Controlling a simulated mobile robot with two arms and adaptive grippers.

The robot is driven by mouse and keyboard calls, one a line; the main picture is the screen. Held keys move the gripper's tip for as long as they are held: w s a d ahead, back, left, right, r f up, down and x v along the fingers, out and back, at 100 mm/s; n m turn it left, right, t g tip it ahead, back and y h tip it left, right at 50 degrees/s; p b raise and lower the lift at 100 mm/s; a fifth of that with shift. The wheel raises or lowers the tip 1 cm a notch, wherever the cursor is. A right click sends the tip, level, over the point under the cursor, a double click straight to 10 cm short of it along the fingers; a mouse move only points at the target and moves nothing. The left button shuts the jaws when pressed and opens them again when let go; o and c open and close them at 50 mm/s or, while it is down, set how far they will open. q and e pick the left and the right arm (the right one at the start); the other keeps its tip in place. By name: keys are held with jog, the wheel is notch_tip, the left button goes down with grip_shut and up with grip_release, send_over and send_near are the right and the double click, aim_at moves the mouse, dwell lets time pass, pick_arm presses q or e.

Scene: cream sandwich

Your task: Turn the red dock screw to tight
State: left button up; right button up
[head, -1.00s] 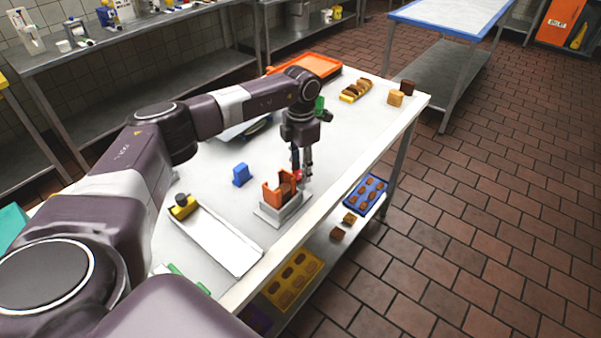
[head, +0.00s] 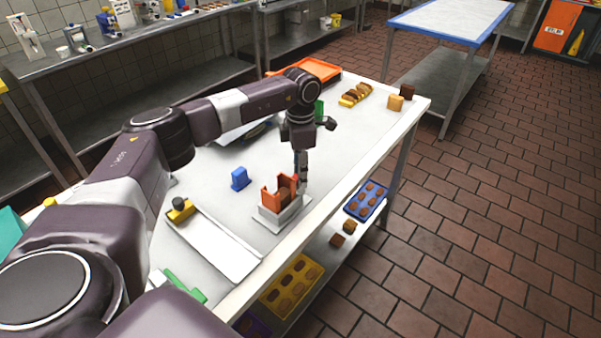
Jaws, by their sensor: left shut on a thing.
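In the head view the dock (head: 283,217) is a light grey base near the right edge of the white table. It carries an orange-red holder (head: 267,197) with a brown piece (head: 285,191) in it. My left gripper (head: 303,186) points down at the dock's far right side, shut at the place where the red screw sits. The screw itself is hidden behind the fingers now. My right gripper is not in view.
A blue block (head: 240,179) stands left of the dock. A white tray (head: 222,247) with a yellow, dark-knobbed piece (head: 180,209) lies nearer. Brown and tan pieces (head: 395,103) and an orange tray (head: 318,69) are at the far end. The lower shelf holds a yellow mould (head: 292,285) and blue mould (head: 367,200).

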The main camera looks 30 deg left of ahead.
pick_arm(q)
jog(key=shift+w+r, duration=0.1)
jog(key=shift+r, duration=0.05)
jog(key=o, duration=0.9)
notch_tip(320, 180, up, 12)
